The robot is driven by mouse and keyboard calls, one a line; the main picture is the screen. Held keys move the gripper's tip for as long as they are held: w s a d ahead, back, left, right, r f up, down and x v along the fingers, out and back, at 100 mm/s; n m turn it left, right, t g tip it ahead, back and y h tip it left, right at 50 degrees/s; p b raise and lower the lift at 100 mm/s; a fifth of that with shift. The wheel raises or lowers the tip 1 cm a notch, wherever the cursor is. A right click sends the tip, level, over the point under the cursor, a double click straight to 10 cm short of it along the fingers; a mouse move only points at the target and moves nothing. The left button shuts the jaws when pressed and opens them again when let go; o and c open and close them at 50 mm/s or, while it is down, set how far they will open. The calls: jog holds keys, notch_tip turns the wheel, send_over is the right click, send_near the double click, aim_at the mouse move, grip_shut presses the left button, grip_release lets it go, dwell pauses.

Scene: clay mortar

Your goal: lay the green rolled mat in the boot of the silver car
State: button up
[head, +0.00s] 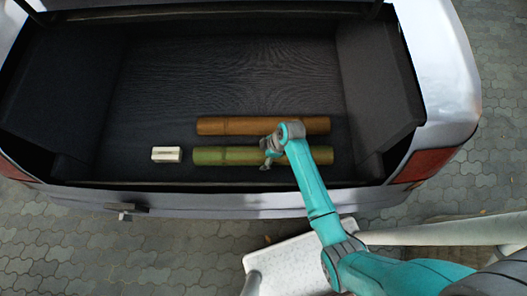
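The green rolled mat (222,156) lies lengthwise in the open boot of the silver car (230,72), near the boot's rear sill. It looks level and rests on the dark boot floor. My gripper (266,153) is over the middle of the green mat, inside the boot. Its fingers are at or just above the mat. They are small and partly overlap the mat, so I cannot tell whether they grip it. My wrist and forearm hide part of the mat to the right of the gripper.
A brown roll (222,126) lies parallel just behind the green mat. A small white box (166,154) stands to the left. The boot floor behind them is bare. A speckled white surface (295,262) stands outside the bumper, below my arm.

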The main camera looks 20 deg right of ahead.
jog(key=shift+s, duration=0.1)
jog(key=v, duration=1.2)
jog(key=shift+a, duration=0.15)
